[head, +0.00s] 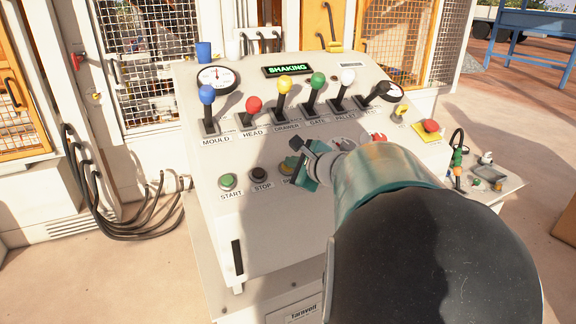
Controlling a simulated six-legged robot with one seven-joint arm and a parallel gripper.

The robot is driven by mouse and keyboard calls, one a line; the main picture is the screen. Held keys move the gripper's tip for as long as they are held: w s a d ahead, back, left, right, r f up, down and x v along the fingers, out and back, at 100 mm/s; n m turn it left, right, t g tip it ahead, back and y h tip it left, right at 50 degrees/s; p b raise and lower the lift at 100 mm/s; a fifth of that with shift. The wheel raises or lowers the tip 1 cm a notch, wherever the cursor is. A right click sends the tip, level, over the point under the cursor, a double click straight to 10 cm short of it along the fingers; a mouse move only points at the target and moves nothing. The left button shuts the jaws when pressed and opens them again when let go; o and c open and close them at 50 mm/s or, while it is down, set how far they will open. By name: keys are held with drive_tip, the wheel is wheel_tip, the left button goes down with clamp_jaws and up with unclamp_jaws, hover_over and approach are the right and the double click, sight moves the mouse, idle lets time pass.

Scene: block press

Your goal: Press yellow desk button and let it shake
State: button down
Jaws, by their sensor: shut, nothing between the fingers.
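The yellow desk button (286,169) is on the sloped control desk (255,230), right of the stop button. Only its left edge and part of its label show; my gripper covers the rest. My gripper (297,166) is shut and empty, with its tips at the yellow button. I cannot tell whether the tips touch or press it. The display (288,69) at the top of the desk reads SHAKING in green.
A green start button (228,182) and dark stop button (260,175) sit to the left. Several coloured levers, such as the blue lever (207,95), stand behind. A red mushroom button (431,126) is at the right. Black cables (120,225) hang at the left.

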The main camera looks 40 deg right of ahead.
drive_tip(key=shift+s+a+r, duration=0.1)
drive_tip(key=shift+s+r, duration=0.25)
drive_tip(key=shift+r, duration=0.45)
drive_tip(key=r, duration=0.1)
drive_tip(key=s+r, duration=0.1)
drive_tip(key=r, duration=0.1)
drive_tip(key=s+r, duration=0.1)
drive_tip(key=shift+a+r, duration=0.3)
drive_tip(key=shift+a, duration=0.1)
idle(0.4)
